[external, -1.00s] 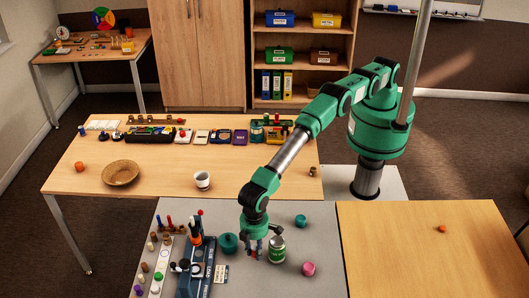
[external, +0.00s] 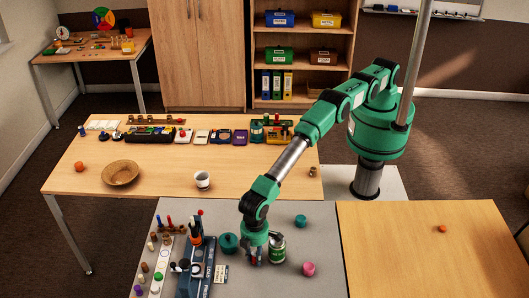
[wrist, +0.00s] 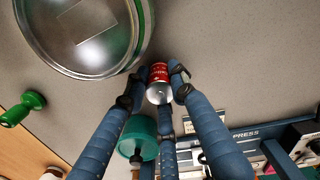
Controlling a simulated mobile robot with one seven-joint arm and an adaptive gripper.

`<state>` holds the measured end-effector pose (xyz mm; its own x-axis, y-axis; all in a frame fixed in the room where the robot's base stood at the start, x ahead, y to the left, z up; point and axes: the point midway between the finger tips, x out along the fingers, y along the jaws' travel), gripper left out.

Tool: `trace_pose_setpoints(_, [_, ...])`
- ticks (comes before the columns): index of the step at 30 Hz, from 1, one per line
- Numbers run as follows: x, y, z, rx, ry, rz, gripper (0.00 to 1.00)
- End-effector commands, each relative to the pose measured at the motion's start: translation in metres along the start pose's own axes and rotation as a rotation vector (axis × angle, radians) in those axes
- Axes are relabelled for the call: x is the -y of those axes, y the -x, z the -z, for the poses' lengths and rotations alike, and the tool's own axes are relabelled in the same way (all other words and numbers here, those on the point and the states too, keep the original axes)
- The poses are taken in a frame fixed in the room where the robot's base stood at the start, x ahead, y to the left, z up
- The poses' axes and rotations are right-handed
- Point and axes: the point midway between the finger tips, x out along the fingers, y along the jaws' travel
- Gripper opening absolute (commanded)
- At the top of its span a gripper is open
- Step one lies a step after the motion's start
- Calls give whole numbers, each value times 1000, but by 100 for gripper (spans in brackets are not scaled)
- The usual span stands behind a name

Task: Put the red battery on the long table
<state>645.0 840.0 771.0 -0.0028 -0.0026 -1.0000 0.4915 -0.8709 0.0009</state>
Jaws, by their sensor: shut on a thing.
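The red battery (wrist: 159,72) shows in the wrist view between the fingers of my gripper (wrist: 158,82), its silver end toward the camera. The fingers are shut on it, close above or at the grey table top. The long wooden table (external: 150,200) stands behind the grey one.
A teal pot (external: 229,243) and the blue press (external: 197,265) are to the left. On the long table are a basket (external: 121,173), a white cup (external: 202,180) and a back row of goods; its middle is mostly clear.

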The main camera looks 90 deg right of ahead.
Motion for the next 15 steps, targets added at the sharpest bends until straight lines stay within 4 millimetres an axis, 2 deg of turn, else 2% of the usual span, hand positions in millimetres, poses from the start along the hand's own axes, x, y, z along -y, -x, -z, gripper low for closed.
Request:
trace_pose_setpoints(2, [0,-3,0,0,0,0,0])
trace_pose_setpoints(3, [0,-3,0,0,0,0,29])
trace_pose_setpoints(6, [0,-2,0,0,0,0,44])
trace_pose_setpoints(15, [0,-2,0,0,0,0,44])
